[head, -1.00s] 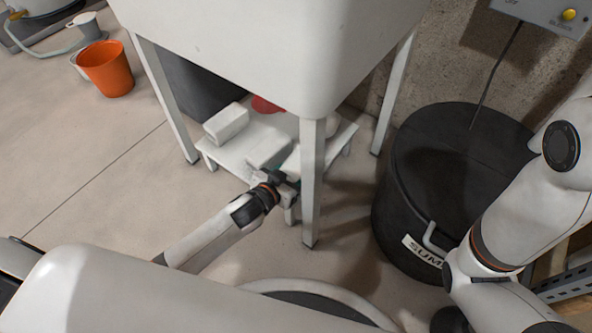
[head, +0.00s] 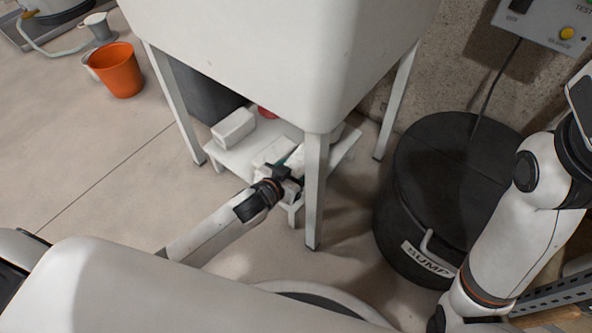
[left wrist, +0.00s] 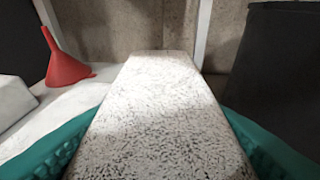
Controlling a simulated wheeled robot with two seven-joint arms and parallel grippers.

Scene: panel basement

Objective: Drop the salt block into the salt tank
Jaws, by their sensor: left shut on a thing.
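The salt block (left wrist: 160,115) is a white, dark-speckled slab filling the middle of the left wrist view. My left gripper (head: 290,172) is shut on it, with teal finger pads on both sides. In the head view the gripper is at the front of a low white stool (head: 218,157), beside the front leg of a white basin. The held block is mostly hidden there by the gripper and leg. Other white blocks (head: 233,125) lie on the stool. I cannot identify the salt tank for certain. My right arm shows at the right, its gripper outside the view.
The white basin (head: 270,60) on legs stands over the stool. A red funnel (left wrist: 64,60) is on the stool. A black lidded drum marked SUMP (head: 450,170) stands to the right. An orange bucket (head: 118,72) is at the upper left; the floor between is clear.

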